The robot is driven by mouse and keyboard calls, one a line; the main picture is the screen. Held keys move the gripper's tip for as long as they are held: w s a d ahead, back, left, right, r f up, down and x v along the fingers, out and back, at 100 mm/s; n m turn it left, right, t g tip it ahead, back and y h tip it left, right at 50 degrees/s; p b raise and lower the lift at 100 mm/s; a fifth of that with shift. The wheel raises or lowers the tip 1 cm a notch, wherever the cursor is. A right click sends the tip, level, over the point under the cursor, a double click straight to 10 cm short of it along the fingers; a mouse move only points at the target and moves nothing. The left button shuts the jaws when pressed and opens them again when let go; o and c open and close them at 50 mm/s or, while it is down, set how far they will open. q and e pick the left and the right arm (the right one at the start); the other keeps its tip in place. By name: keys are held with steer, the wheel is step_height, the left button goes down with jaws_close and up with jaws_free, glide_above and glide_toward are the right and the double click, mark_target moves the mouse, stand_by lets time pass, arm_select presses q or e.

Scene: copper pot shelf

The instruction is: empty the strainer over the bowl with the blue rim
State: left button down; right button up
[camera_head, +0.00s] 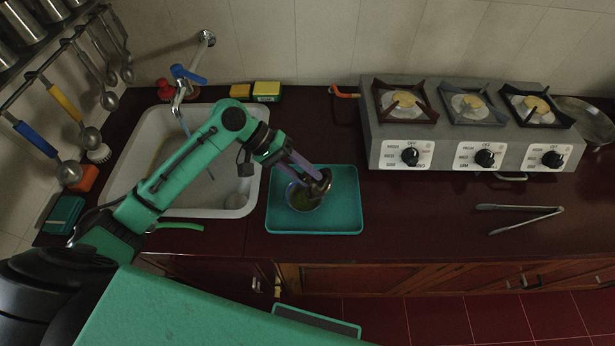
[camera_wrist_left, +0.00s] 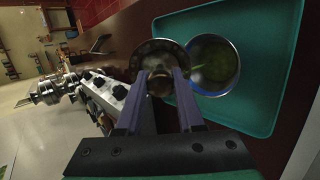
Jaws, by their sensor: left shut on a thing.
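The bowl with the blue rim (camera_head: 303,201) stands on a teal tray (camera_head: 343,213) and holds something green. It also shows in the wrist view (camera_wrist_left: 228,75), right of the strainer. My left gripper (camera_head: 308,174) is shut on the metal strainer (camera_head: 321,184) and holds it at the bowl's upper right rim. In the wrist view the strainer (camera_wrist_left: 158,49) sits between the purple fingertips and looks tipped, beside or partly over the bowl's edge. I cannot tell whether anything is left inside it. My right gripper is out of view.
A sink (camera_head: 233,185) with a tap is left of the tray. A three-burner stove (camera_head: 450,128) stands behind to the right, with tongs (camera_head: 520,212) in front of it. Ladles hang on the left wall. The counter right of the tray is clear up to the tongs.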

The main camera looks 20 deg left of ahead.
mark_target(313, 181)
arm_select(q)
steer(key=shift+a+f+h+b, duration=0.3)
steer(key=shift+a+h+b, duration=0.3)
steer(key=shift+h+b, duration=1.35)
steer(key=h+b, duration=0.2)
steer(key=b, duration=0.1)
steer(key=a+f+h+b, duration=0.1)
steer(key=h+b, duration=0.1)
steer(key=b, duration=0.1)
steer(key=a+f+h+b, duration=0.1)
steer(key=h+b, duration=0.1)
steer(key=b, duration=0.1)
steer(key=shift+a+f, duration=0.15)
steer(key=shift+f, duration=0.05)
steer(key=shift+a+h, duration=0.1)
steer(key=shift+h, duration=0.25)
steer(key=shift+r, duration=0.1)
